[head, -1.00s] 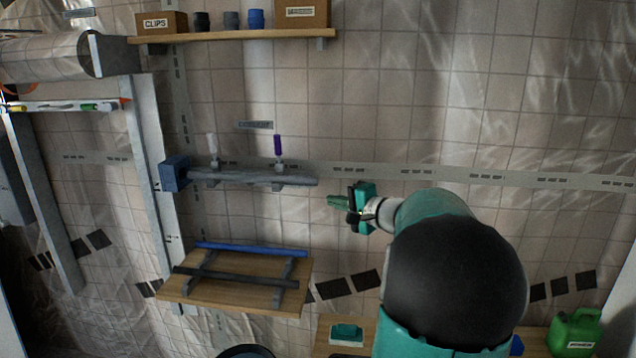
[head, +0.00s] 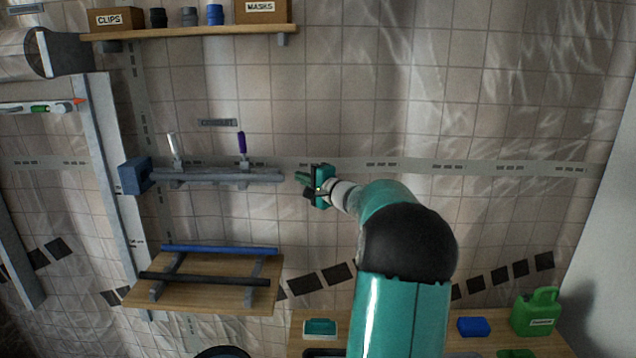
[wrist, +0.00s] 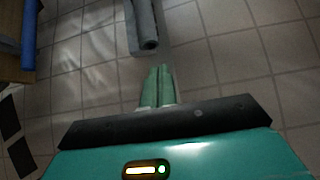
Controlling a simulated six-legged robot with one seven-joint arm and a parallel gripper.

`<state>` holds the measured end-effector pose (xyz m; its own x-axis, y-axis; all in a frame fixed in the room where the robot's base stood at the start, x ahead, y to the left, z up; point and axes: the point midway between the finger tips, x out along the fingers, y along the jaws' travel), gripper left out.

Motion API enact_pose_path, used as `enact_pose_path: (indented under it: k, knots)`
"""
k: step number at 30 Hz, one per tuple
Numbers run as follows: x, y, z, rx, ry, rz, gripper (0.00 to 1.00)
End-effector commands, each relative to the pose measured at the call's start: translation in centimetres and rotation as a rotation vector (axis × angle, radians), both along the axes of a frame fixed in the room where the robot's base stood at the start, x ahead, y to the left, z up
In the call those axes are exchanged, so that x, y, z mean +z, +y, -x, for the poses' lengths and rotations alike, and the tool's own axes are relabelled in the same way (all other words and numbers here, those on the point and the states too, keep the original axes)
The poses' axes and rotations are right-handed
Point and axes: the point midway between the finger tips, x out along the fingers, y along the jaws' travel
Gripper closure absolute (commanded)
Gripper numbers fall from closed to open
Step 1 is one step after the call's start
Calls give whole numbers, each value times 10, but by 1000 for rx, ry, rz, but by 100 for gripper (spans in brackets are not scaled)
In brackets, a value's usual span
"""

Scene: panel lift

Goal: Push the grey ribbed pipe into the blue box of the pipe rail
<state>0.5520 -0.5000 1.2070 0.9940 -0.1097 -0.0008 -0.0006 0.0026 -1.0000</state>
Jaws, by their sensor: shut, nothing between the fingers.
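The grey ribbed pipe (head: 225,177) lies level along the pipe rail on the wall. Its left end is at the blue box (head: 138,176); I cannot tell how far in it sits. Two clamps hang over the rail, one with a white handle (head: 173,147) and one with a purple handle (head: 242,145). My gripper (head: 300,178) is shut and empty, just right of the pipe's free end and about level with it. In the wrist view the pipe's open end (wrist: 149,43) is ahead of my shut fingertips (wrist: 161,68), slightly left, with a small gap showing.
Below the rail, a wooden shelf (head: 190,298) carries a blue pipe (head: 220,250) and a black pipe (head: 205,280). An upper shelf (head: 190,33) holds boxes and cups. A bench (head: 420,322) with a green can (head: 536,312) is at lower right. The wall right of my gripper is clear.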

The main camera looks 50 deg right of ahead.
Motion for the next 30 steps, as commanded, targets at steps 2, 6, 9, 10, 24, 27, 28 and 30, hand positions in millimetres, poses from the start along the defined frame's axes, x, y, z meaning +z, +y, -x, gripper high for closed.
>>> enact_pose_path:
  k: [2,6,9,10,24,27,28,30]
  knots:
    - [1,7,-8,0,-1,2,100]
    - [1,13,-16,-1,-1,1,100]
    - [1,15,-18,-2,0,1,100]
    - [1,15,-18,-2,0,1,100]
    - [1,37,-44,4,0,2,100]
    - [1,49,-59,3,0,2,100]
    - [1,52,-63,3,0,2,100]
    - [1,57,-69,2,0,2,100]
